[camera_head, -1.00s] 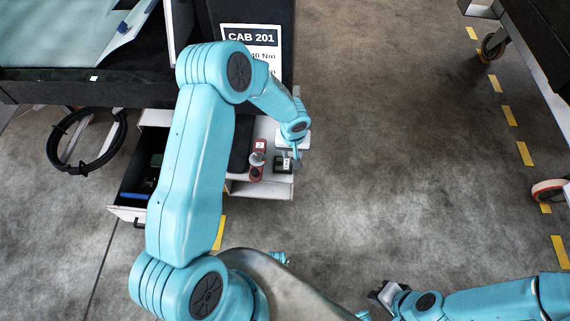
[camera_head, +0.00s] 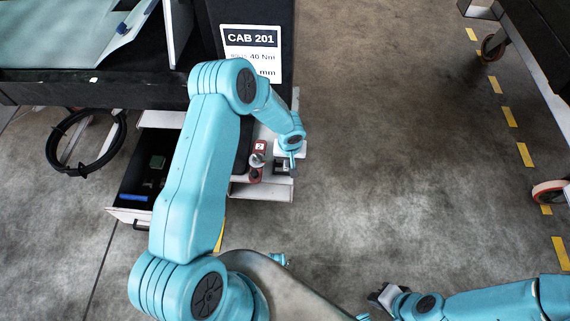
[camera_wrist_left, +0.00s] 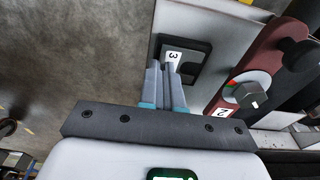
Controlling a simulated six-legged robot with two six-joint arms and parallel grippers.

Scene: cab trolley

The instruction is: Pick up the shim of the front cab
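The trolley labelled CAB 201 (camera_head: 252,40) stands at the upper left of the head view. Its low grey shelf (camera_head: 262,190) bears a small black holder, which shows in the left wrist view (camera_wrist_left: 190,68) with a white label 3. My left gripper (camera_head: 291,166) is over this holder. In the left wrist view its fingers (camera_wrist_left: 166,70) are close together, with their tips at the label. I cannot make out a shim; the fingers hide part of the holder. My right gripper (camera_head: 380,296) is low at the bottom right, far from the shelf, its fingers unclear.
A red device with label 2 (camera_head: 257,160) stands left of the holder; its knob shows in the left wrist view (camera_wrist_left: 250,95). An open drawer (camera_head: 140,185) and a coiled black cable (camera_head: 85,168) are farther left.

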